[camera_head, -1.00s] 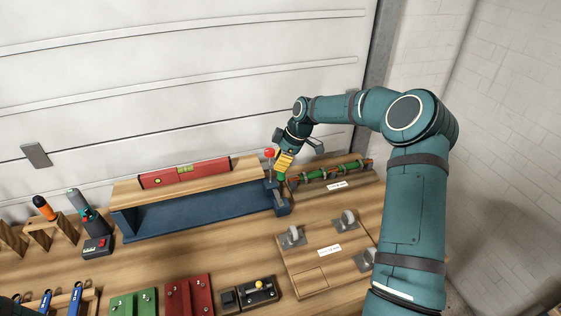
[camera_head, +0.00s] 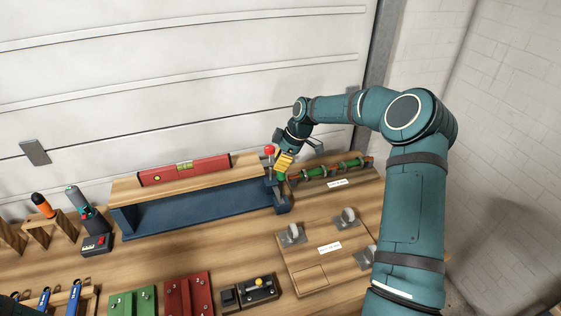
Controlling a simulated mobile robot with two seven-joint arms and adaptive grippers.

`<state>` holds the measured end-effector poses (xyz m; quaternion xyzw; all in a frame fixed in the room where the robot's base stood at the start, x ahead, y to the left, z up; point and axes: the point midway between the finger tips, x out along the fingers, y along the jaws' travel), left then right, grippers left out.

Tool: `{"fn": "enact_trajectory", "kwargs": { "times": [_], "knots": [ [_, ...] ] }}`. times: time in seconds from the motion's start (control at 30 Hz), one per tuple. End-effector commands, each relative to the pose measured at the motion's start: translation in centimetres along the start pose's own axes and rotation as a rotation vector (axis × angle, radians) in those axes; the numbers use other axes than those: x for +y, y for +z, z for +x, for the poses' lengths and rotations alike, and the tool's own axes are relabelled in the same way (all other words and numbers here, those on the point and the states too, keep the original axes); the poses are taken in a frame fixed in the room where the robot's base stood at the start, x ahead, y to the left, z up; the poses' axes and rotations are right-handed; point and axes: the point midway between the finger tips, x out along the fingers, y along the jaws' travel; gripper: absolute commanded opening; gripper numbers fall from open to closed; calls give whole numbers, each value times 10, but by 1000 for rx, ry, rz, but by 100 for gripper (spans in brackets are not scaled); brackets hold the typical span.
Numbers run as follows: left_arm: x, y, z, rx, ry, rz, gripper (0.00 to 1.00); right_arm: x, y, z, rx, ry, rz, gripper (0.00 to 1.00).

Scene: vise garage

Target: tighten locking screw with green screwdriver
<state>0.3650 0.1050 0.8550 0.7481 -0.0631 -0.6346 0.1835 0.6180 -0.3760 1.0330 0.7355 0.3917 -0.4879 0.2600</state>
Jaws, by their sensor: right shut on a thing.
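The green part is just above the vise's right end block, beside a red ball knob (camera_head: 269,150). The locking screw and the screwdriver's tip are too small or hidden to make out, so I cannot tell whether they touch. My left gripper is not in view.
A red spirit level (camera_head: 184,169) lies on a wooden board on the vise. A wooden rack with green and orange tools (camera_head: 333,168) is close right of the gripper. A board with metal clamps (camera_head: 318,262) lies in front. Green and red blocks (camera_head: 187,296) stand at the front edge.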

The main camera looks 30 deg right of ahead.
Motion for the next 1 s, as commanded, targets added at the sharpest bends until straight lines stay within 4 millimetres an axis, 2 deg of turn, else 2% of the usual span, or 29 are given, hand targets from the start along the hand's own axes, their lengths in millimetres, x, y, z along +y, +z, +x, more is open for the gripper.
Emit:
{"fn": "enact_trajectory", "kwargs": {
  "times": [0.63, 1.0],
  "knots": [
    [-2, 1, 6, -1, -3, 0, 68, 0, 2, 6, -1, 7, 16, 0],
    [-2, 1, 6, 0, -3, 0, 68, -1, 2, 7, 0, 226, 524, 0]
  ]
}}
